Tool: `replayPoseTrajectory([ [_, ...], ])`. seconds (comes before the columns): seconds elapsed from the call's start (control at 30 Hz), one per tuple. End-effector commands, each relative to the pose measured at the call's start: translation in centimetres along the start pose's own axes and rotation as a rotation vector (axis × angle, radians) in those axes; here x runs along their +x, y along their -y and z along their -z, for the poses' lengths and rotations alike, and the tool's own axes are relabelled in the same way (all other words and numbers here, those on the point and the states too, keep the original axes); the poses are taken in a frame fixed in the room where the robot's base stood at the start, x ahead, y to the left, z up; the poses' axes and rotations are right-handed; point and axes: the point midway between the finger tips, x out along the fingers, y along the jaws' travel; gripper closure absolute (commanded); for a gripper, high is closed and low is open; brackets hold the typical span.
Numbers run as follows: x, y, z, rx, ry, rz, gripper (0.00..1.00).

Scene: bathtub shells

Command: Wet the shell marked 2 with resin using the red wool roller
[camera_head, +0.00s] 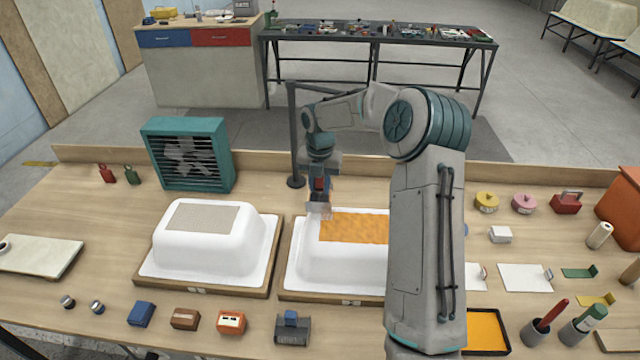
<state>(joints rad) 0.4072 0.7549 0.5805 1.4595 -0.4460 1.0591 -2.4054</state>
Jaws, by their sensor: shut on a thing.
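Two white upturned shells stand on wooden bases. The left shell (171,253) has a dry beige patch (203,217) on top. The right shell (310,264) has a glossy orange patch (352,229) on top, partly hidden by my arm. The marks on the base fronts are too small to read. My gripper (320,186) is above the back left corner of the right shell's top, shut on a tool with a red part and a pale head (318,208). The head is at the orange patch's left edge; contact is unclear. A black tray of orange resin (487,329) lies at front right.
A teal fan (188,154) stands behind the left shell, and a dark post (293,150) behind the right one. Cups with a red-handled tool (553,314) and a teal-handled tool (588,318) stand front right. Small boxes (185,319) line the front edge.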

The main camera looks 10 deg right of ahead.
Motion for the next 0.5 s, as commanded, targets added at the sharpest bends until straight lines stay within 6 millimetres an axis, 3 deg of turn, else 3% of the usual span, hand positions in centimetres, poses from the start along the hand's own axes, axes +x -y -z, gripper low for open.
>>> replayPoseTrajectory([
  [0.5, 0.67, 0.00, -0.01, 0.000, 0.000, 0.000, 0.91],
])
